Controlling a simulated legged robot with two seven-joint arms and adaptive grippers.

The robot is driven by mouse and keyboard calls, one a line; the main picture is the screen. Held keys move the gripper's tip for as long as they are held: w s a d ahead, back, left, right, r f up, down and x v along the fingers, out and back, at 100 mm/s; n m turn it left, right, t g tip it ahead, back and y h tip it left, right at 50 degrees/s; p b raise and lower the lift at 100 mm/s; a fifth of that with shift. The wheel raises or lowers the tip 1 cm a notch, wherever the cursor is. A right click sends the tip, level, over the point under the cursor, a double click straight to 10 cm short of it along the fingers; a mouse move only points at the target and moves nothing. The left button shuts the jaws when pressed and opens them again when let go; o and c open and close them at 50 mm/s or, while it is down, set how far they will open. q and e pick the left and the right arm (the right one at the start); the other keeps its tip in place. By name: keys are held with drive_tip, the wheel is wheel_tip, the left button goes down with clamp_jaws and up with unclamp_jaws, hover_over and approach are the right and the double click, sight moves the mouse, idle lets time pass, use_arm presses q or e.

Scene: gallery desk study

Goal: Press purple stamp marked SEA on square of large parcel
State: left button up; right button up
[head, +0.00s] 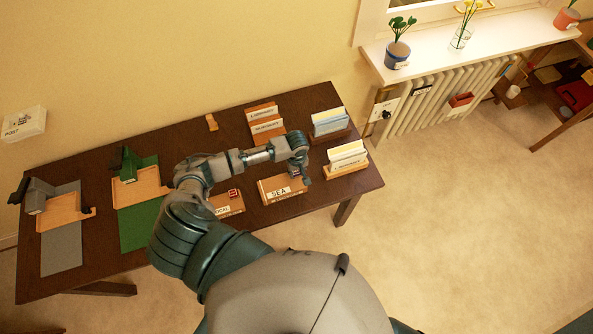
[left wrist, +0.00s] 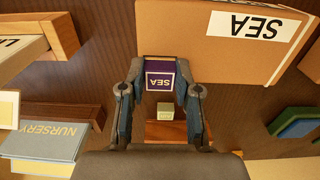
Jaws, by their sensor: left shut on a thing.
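The purple stamp (left wrist: 160,76), with white letters SEA on its face, sits between the fingertips of my left gripper (left wrist: 161,88) in the left wrist view. The gripper is shut on it. In the head view my left gripper (head: 300,174) is over the right part of the desk, at the back edge of the tan SEA stand (head: 268,196). That stand also shows in the left wrist view (left wrist: 185,40), beyond the fingertips. I cannot tell whether the stamp touches it. I cannot make out the large parcel or its square. My right gripper is not in view.
A stand with a red stamp (head: 233,193) is left of the SEA stand. Card holders (head: 330,121) and (head: 346,158) stand at the desk's right end. Wooden racks (head: 265,121) stand behind. Grey (head: 62,258) and green (head: 135,234) mats with tan trays lie on the left.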

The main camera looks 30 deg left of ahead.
use_arm(q)
drive_tip(key=shift+s+d+f+p, duration=0.1)
drive_tip(key=shift+s+f+p, duration=0.15)
drive_tip(key=shift+p, duration=0.15)
idle(1.5)
drive_tip(key=o, duration=1.1)
drive_tip(key=shift+w, duration=0.1)
drive_tip(key=shift+w+r, duration=0.1)
drive_tip(key=shift+r, duration=0.15)
wheel_tip(320, 180, up, 12)
drive_tip(key=shift+f, duration=0.25)
